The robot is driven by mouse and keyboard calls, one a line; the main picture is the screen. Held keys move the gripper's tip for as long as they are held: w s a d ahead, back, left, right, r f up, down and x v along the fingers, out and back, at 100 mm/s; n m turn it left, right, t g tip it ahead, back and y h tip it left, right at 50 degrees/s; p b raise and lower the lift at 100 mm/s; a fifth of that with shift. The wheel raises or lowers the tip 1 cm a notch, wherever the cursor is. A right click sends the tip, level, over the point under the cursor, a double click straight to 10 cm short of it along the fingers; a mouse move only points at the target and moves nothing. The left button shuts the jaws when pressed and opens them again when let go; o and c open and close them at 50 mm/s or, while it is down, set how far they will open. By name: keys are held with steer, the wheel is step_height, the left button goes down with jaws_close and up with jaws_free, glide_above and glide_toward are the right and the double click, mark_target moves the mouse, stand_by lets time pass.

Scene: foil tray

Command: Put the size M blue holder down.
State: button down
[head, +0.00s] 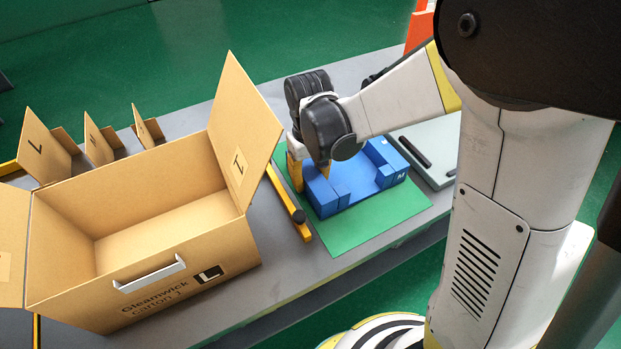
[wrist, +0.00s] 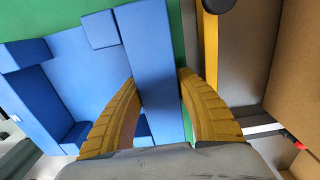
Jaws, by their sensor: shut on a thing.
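The blue holder (head: 350,192), marked with a white M, is at the green mat (head: 352,238) in the head view, level and upright. Whether its underside touches the mat or hangs just above it I cannot tell. My gripper (head: 311,172) is at the holder's left end, pointing down. In the wrist view its two yellow fingers (wrist: 158,78) lie on either side of a long blue wall of the holder (wrist: 148,50) and are shut on it. My wrist hides part of the holder's back in the head view.
A large open carton (head: 175,255) marked L stands to the left, its right flap raised near my gripper. A yellow bar (head: 290,208) with a black end lies between carton and mat. A pale grey-green panel (head: 432,155) is to the right. Smaller cardboard pieces (head: 95,145) stand behind.

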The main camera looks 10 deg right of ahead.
steer(key=c, duration=0.9)
jaws_free()
step_height(320, 180, up, 11)
steer(key=p, duration=0.4)
steer(key=shift+p, duration=0.3)
steer(key=shift+s+r, duration=0.15)
steer(key=shift+r, duration=0.55)
steer(key=shift+s+d+r+m+t, duration=0.6)
steer(key=shift+s+d+r+t, duration=0.65)
steer(key=shift+s+d, duration=0.55)
steer(key=shift+s+d+r+m+t, duration=0.6)
steer(key=shift+s+d+r+t, duration=0.65)
steer(key=shift+s+d, duration=0.6)
steer(key=shift+s+d+r+m+t, duration=0.6)
steer(key=shift+s+d+r+t, duration=0.7)
steer(key=shift+s, duration=0.75)
steer(key=shift+d, duration=0.2)
